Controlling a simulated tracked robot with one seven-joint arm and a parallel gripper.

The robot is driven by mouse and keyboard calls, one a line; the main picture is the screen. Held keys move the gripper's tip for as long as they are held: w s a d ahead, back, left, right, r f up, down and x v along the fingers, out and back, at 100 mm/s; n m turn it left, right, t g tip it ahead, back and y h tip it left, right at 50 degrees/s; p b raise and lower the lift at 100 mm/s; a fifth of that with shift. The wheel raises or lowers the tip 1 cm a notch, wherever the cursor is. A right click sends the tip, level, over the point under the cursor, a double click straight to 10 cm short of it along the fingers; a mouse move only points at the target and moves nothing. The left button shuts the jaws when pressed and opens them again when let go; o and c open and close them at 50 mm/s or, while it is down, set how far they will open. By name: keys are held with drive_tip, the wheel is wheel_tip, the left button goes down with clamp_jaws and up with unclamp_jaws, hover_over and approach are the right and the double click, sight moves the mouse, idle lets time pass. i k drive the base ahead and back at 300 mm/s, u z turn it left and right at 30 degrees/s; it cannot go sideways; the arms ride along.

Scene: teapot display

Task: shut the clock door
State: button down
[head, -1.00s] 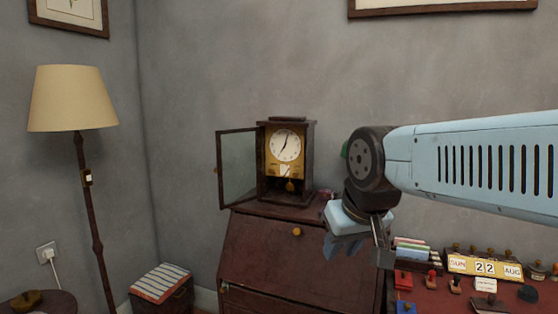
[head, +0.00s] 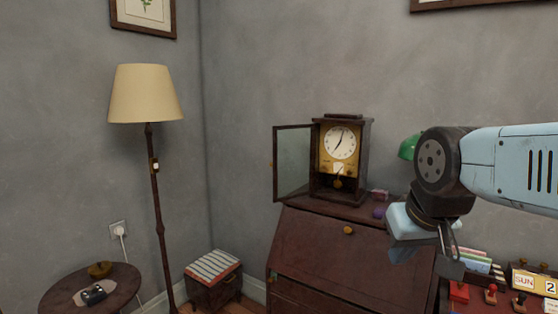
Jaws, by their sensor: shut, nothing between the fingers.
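The clock (head: 343,160) stands upright on top of a dark red bureau, with a white dial and a pendulum below it. Its glazed door (head: 293,161) is swung wide open to the left, hinged at the left side of the case. A small knob shows on the door's far left edge. My gripper (head: 450,262) hangs at the right, in front of the bureau's right side, well apart from the clock and lower than it. It is shut and empty, seen partly from the side.
The bureau (head: 325,244) has a sloping front with a brass knob. A purple object (head: 379,213) and a green lamp shade (head: 409,147) are right of the clock. A floor lamp (head: 146,94), striped stool (head: 213,266) and round table (head: 118,290) stand left. Stamps and a calendar (head: 535,282) lie right.

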sight(274, 164)
drive_tip(key=k, duration=1.1)
drive_tip(key=u, duration=0.7)
drive_tip(key=i, duration=2.1)
drive_tip(key=z, duration=0.7)
